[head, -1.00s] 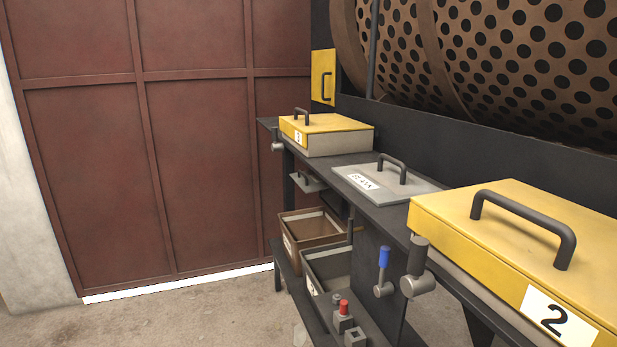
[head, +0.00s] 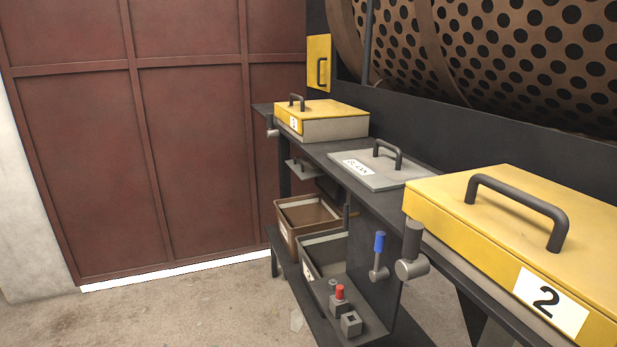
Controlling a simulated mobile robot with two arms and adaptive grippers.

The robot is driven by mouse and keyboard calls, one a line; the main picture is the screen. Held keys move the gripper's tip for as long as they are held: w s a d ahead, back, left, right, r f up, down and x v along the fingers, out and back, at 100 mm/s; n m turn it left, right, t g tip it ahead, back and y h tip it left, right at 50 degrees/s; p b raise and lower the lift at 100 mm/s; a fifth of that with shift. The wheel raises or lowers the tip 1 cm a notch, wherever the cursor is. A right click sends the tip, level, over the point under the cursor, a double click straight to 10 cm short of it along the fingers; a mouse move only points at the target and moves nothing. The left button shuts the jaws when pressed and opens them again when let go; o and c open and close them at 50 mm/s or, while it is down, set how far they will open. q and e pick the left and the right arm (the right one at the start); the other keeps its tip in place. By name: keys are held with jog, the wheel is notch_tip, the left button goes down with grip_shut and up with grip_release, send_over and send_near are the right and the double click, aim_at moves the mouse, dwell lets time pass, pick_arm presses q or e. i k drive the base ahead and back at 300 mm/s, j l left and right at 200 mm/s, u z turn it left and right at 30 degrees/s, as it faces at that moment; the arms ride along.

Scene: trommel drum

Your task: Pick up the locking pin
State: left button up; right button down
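No part is clearly recognisable as the locking pin. A small red-topped piece (head: 340,292) stands upright on the lower shelf, beside a grey block with a square hole (head: 351,324). A blue-handled lever (head: 379,242) stands upright on a round grey hub at the front of the bench. A dark grey handle on a round hub (head: 412,252) sits beside the yellow lid marked 2. Neither of my grippers is in view.
The yellow lid marked 2 (head: 450,212) is shut at the right; another yellow-lidded box (head: 335,128) stands farther back. A grey handled plate (head: 375,181) lies between them. Brown (head: 290,240) and dark (head: 306,262) bins sit below. The floor (head: 190,310) left is clear.

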aim_at(338, 298)
jog(key=i+j+z, duration=0.15)
jog(key=z, duration=0.3)
jog(key=i+j+z, duration=0.15)
jog(key=z, duration=0.35)
jog(key=i+j+z, duration=0.1)
jog(key=j+z, duration=0.35)
jog(key=l, duration=0.1)
